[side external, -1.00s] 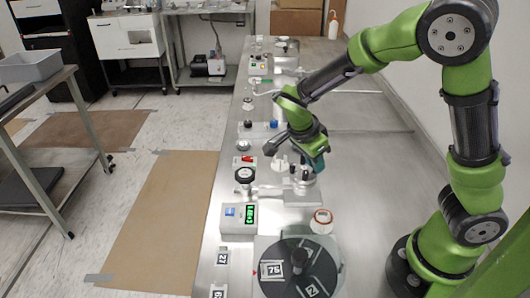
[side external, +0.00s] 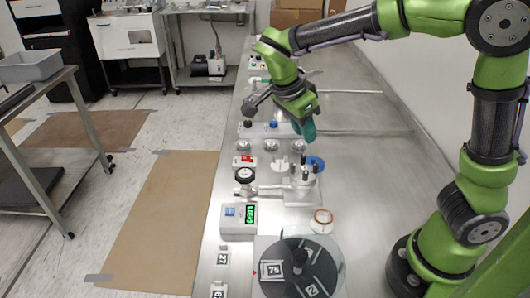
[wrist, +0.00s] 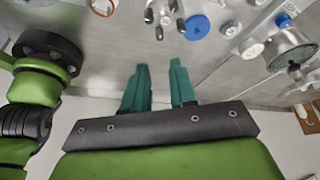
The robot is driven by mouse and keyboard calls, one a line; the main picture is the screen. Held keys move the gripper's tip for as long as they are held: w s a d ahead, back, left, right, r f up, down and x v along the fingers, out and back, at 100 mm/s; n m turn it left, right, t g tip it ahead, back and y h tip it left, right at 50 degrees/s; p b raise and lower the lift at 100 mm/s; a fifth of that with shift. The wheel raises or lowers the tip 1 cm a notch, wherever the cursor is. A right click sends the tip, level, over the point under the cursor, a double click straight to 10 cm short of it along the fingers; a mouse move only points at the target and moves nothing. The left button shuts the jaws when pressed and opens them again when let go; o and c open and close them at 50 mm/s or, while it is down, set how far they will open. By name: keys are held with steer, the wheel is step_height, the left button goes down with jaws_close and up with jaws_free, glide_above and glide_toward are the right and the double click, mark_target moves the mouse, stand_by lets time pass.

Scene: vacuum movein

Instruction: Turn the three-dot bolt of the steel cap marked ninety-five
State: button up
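The steel cap assembly (side external: 302,178) stands at mid-bench in the side view, with several upright dark-tipped bolts on it. It also shows at the top edge of the wrist view (wrist: 164,14), partly cut off. The number on the cap and the dots on the bolts are too small to read. A blue disc (side external: 315,163) lies just behind the cap and also shows in the wrist view (wrist: 196,27). My gripper (side external: 309,136) hangs above the bench, beyond the cap and apart from it. In the wrist view its two teal fingers (wrist: 160,72) are spread with nothing between them.
A green-display box (side external: 238,218), a round dial plate (side external: 325,270) and an orange-ringed jar (side external: 322,220) stand nearer the camera. Steel discs (side external: 270,145) and a black knob (side external: 244,175) are left of the cap. The bench to the cap's right is clear.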

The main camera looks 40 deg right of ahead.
mark_target(316, 163)
steer(key=v, duration=0.5)
steer(key=shift+o, duration=0.3)
steer(key=shift+o, duration=1.2)
steer(key=d, duration=0.1)
steer(key=w+d+f+m, duration=0.1)
steer(key=shift+w+d+g, duration=0.15)
steer(key=shift+d+g, duration=0.2)
steer(key=shift+g, duration=0.05)
steer(key=w+d+m+g, duration=0.2)
steer(key=d+m, duration=0.2)
steer(key=m, duration=0.2)
steer(key=s+f+m+y, duration=0.1)
steer(key=f, duration=0.4)
steer(key=s+f+m+y, duration=0.1)
steer(key=s+f+m, duration=0.1)
steer(key=f, duration=0.3)
steer(key=s+f+m+y, duration=0.1)
steer(key=f+m, duration=0.1)
steer(key=f, duration=0.2)
steer(key=shift+s+f, duration=0.25)
steer(key=shift+f, duration=0.15)
jaws_close()
